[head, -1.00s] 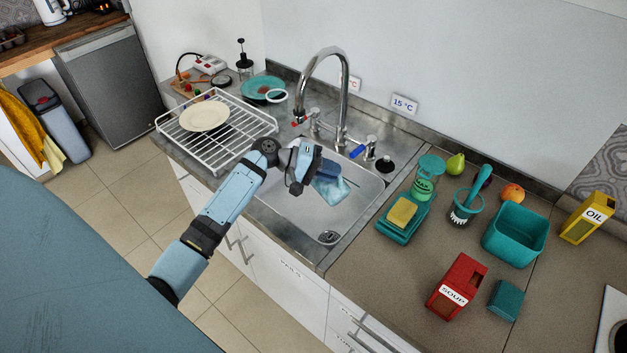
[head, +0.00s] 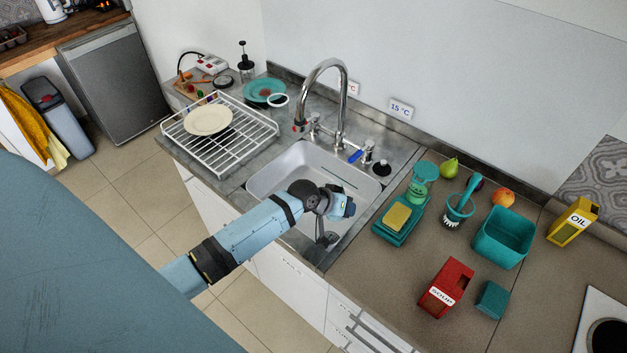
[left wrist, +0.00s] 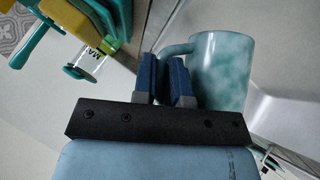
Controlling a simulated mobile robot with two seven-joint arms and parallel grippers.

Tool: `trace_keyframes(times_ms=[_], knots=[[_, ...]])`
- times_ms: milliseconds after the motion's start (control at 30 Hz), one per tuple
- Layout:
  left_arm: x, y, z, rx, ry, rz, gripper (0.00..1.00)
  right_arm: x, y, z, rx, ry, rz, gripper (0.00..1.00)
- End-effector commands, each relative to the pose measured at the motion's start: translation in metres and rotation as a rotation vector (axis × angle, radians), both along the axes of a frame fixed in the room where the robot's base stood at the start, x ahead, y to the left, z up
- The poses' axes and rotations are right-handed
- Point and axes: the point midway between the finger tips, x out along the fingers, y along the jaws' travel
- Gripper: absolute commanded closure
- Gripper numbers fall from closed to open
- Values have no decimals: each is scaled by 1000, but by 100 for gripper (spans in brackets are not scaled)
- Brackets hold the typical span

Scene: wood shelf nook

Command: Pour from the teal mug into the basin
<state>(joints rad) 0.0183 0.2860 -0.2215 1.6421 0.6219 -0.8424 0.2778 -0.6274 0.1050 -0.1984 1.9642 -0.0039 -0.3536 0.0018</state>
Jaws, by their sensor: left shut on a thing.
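The teal mug (left wrist: 222,72) shows in the left wrist view, mottled teal and pale. Its handle is between the two blue pads of my left gripper (left wrist: 163,78), which is shut on it. Beside the sideways-looking jar in that view, the mug appears strongly tilted; its inside is not visible. No liquid stream is visible. My right gripper is not in view.
A chrome faucet (head: 342,105) rises behind the basin. A dish rack (head: 245,150) with a plate (head: 208,120) is to the left.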

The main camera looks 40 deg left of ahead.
Motion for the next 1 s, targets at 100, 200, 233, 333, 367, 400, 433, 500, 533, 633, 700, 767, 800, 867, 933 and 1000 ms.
trace_keyframes(times_ms=[100, 200, 233, 333, 367, 400, 433, 500, 533, 633, 700, 767, 800, 867, 933, 1000], knots=[[-2, -11, -1, 68, -22, -1, 100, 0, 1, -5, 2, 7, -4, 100], [-4, -17, -2, 130, -38, 0, 100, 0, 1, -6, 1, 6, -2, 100], [-5, -19, -2, 149, -43, -1, 100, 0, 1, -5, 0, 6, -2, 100], [-7, -26, 0, 211, -62, -1, 100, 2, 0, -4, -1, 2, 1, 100], [-7, -28, 1, 231, -68, -1, 100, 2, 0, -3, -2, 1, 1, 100], [-8, -30, 3, 257, -75, 0, 100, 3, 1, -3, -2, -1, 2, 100], [-8, -32, 4, 276, -79, 0, 100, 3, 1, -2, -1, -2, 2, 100], [-9, -36, 7, 322, -91, 0, 100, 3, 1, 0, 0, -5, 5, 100], [-10, -37, 8, 341, -98, 0, 100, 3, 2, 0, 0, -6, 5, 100], [-11, -42, 11, 400, -114, -1, 100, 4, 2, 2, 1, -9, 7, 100], [-12, -43, 13, 437, -122, 0, 100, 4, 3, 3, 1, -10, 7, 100], [-12, -45, 14, 462, -130, 1, 100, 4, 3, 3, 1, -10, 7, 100], [-12, -46, 15, 475, -134, 0, 100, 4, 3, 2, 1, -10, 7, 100], [-12, -47, 16, 492, -139, 0, 100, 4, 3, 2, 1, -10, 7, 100], [-13, -48, 17, 508, -144, 0, 100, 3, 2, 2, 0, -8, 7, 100], [-13, -48, 18, 515, -146, 1, 100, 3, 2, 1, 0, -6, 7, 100]])
